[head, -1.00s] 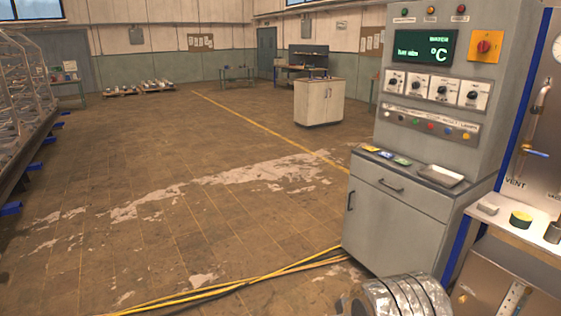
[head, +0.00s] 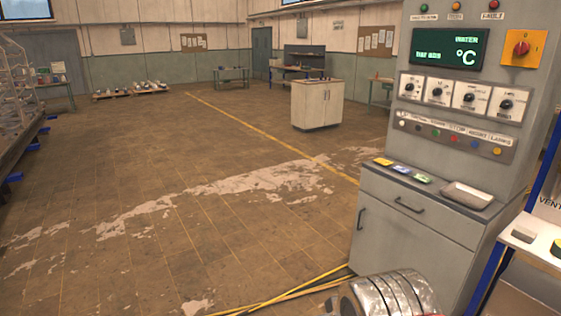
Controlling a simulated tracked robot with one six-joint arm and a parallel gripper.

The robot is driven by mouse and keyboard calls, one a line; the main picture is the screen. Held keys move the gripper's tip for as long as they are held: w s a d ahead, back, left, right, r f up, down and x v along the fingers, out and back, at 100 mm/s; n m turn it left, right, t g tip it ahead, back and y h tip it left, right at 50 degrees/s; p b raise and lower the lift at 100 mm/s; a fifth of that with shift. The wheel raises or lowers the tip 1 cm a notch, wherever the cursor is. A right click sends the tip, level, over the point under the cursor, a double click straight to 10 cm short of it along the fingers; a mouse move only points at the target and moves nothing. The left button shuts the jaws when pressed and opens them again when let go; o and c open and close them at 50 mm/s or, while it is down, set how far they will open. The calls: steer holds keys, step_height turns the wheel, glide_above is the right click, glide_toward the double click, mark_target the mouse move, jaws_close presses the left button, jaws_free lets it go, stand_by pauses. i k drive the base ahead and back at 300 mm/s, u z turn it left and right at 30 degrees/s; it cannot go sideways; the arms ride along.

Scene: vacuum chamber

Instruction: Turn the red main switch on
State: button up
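The red main switch (head: 521,48) is a red rotary knob on a yellow plate (head: 537,51). It sits at the upper right of the grey control cabinet (head: 400,232), right of the green display (head: 449,49). Its exact setting is too small to read for certain. My gripper is not in view, so its distance from the switch does not show.
Dials (head: 470,96) and a row of coloured buttons (head: 455,135) lie below the display. Yellow cables (head: 295,289) and a silver foil-wrapped cylinder (head: 393,296) are in front of the cabinet. A bench edge (head: 533,245) stands at right. The tiled floor at left is open.

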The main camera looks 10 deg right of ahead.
mark_target(521, 48)
steer(key=z, duration=0.2)
steer(key=i, duration=1.6)
steer(key=z, duration=0.8)
steer(key=i, duration=0.9)
steer(key=z, duration=0.7)
steer(key=i, duration=0.85)
steer(key=z, duration=0.05)
